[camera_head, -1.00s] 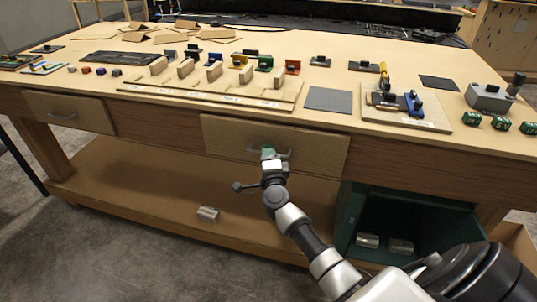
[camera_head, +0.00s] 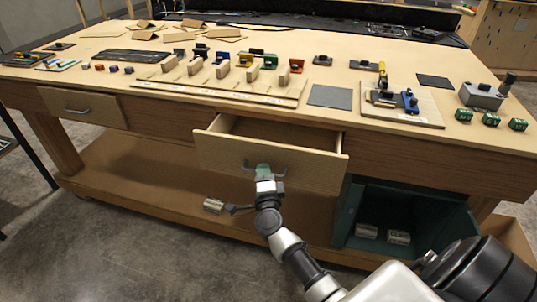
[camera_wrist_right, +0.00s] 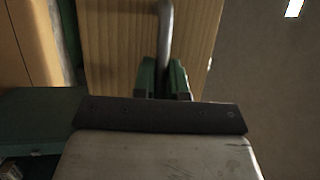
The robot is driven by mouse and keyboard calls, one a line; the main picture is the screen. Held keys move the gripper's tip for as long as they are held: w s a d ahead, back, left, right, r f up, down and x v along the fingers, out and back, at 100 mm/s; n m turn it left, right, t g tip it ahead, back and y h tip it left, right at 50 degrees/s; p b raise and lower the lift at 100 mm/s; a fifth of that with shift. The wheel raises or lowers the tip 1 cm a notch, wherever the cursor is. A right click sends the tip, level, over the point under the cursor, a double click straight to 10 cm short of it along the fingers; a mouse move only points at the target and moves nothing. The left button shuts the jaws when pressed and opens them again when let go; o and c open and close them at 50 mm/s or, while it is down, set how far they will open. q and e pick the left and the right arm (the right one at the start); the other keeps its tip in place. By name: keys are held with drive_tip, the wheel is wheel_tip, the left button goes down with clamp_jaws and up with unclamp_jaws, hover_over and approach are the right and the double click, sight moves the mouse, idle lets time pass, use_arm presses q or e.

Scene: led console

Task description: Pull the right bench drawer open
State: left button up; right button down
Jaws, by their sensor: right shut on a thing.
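The right bench drawer (camera_head: 222,160) stands partly pulled out of the bench front in the head view, and its inside shows from above. Its grey bar handle (camera_head: 281,171) is at the middle of the drawer front. My right gripper (camera_head: 264,170) is at that handle, shut on it. In the right wrist view, the green fingers (camera_wrist_right: 163,78) sit on both sides of the handle (camera_wrist_right: 165,30), with the wooden drawer front (camera_wrist_right: 118,35) behind. My left gripper is not in view.
The left drawer (camera_head: 85,107) is closed. A green cabinet (camera_head: 345,215) with metal blocks inside stands open below, right of the drawer. The bench top (camera_head: 215,110) carries wooden blocks, coloured parts and fixtures. Grey floor (camera_head: 120,240) in front is clear.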

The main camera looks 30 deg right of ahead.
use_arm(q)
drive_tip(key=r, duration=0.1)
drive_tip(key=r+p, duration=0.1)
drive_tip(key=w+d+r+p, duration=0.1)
use_arm(e)
drive_tip(key=s+a, duration=1)
drive_tip(key=a, duration=0.2)
drive_tip(key=shift+s, duration=0.15)
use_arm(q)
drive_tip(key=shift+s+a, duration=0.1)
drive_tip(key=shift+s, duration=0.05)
use_arm(e)
drive_tip(key=c, duration=1.2)
unclamp_jaws()
use_arm(q)
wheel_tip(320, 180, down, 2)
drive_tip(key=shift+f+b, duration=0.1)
drive_tip(key=shift+b, duration=0.9)
use_arm(e)
drive_tip(key=v, duration=1)
drive_tip(key=shift+s+a, duration=0.2)
drive_tip(key=shift+s, duration=0.15)
drive_tip(key=shift+f, duration=0.1)
